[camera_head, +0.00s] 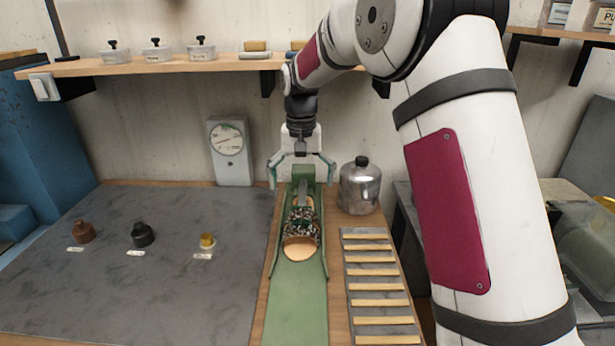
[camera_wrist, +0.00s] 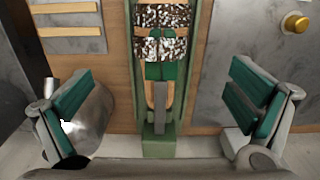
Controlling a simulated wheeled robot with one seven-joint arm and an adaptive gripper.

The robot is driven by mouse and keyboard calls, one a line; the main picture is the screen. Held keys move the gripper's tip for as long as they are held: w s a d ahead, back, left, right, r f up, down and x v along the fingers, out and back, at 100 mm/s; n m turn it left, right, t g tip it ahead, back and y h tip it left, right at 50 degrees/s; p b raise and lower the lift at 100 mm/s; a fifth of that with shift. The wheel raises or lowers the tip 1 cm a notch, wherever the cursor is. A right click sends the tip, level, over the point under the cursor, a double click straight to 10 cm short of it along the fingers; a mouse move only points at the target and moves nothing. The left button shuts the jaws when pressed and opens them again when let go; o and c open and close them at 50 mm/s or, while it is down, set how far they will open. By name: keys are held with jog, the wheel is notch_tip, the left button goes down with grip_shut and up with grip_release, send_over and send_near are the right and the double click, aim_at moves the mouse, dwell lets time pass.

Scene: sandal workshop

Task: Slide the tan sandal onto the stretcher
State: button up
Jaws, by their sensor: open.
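The tan sandal (camera_head: 300,248) lies in a green guide channel (camera_head: 297,310), with its rounded tan end toward the front. Its black-and-white speckled straps (camera_head: 302,220) also show in the wrist view (camera_wrist: 160,48). My gripper (camera_head: 301,176) is open and empty above the channel's back end, behind the straps. Its green-padded fingers (camera_wrist: 158,105) are spread wide to either side of the channel.
A metal canister (camera_head: 360,187) stands close right of my gripper. A slatted rack (camera_head: 377,290) lies right of the channel. A dial gauge (camera_head: 231,151) stands at the back left. A shelf (camera_head: 160,65) hangs above.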

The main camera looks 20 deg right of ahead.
notch_tip(320, 180, down, 14)
jog(key=shift+r+p, duration=0.1)
jog(key=shift+p, duration=0.55)
jog(key=c, duration=1.2)
jog(key=o, duration=1.2)
notch_tip(320, 180, up, 12)
jog(key=shift+f, duration=0.2)
jog(key=shift+r, duration=0.2)
